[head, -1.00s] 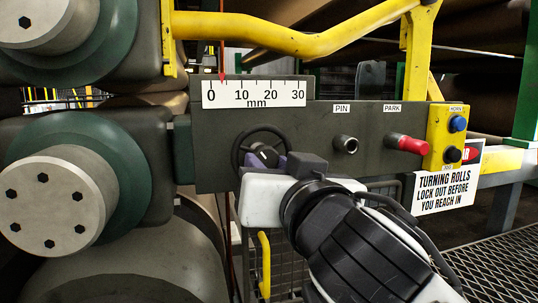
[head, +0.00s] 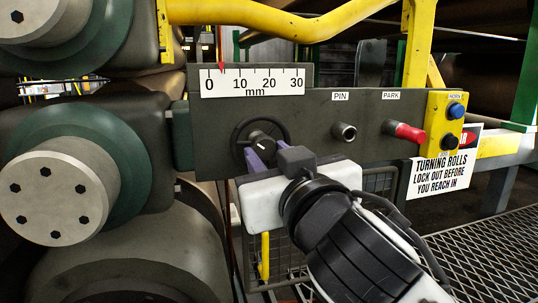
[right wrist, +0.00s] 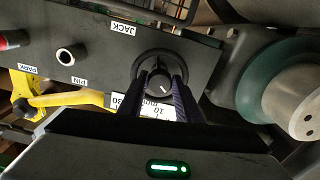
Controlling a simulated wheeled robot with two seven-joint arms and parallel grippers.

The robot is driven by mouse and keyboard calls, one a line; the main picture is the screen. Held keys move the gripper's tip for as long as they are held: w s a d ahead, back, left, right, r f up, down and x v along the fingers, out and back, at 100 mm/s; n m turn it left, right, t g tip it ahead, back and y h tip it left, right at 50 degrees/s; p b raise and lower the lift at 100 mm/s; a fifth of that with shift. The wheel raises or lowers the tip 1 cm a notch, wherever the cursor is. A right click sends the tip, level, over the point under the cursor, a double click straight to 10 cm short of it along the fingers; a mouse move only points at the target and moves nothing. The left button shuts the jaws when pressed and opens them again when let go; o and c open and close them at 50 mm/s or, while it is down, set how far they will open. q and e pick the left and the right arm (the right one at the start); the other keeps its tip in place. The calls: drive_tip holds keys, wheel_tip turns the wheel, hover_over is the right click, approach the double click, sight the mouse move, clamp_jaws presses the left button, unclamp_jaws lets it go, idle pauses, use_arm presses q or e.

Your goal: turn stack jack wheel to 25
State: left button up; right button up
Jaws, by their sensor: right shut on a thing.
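The jack wheel (head: 261,138) is a black handwheel with a round hub on the front of the dark beam. Its hub carries a white mark, seen in the right wrist view (right wrist: 161,86). My right gripper (head: 262,152) comes from below right, its purple fingers shut on the wheel's hub; the fingers (right wrist: 160,92) show on either side of it in the right wrist view. The white mm scale (head: 252,81) runs from 0 to 30, and the red pointer (head: 220,67) stands between 0 and 10, nearer 0. My left gripper is not in view.
The PIN knob (head: 344,131) and red PARK handle (head: 405,132) stick out right of the wheel. The yellow button box (head: 445,130) is beyond them. Large rolls with a bolted end (head: 58,198) are close on the left. A yellow rail (head: 290,22) crosses above.

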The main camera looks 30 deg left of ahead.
drive_tip(key=o, duration=1)
drive_tip(key=shift+o, duration=0.2)
drive_tip(key=p+v, duration=0.1)
drive_tip(key=v, duration=0.9)
drive_tip(key=shift+s+d, duration=0.1)
drive_tip(key=shift+s, duration=0.05)
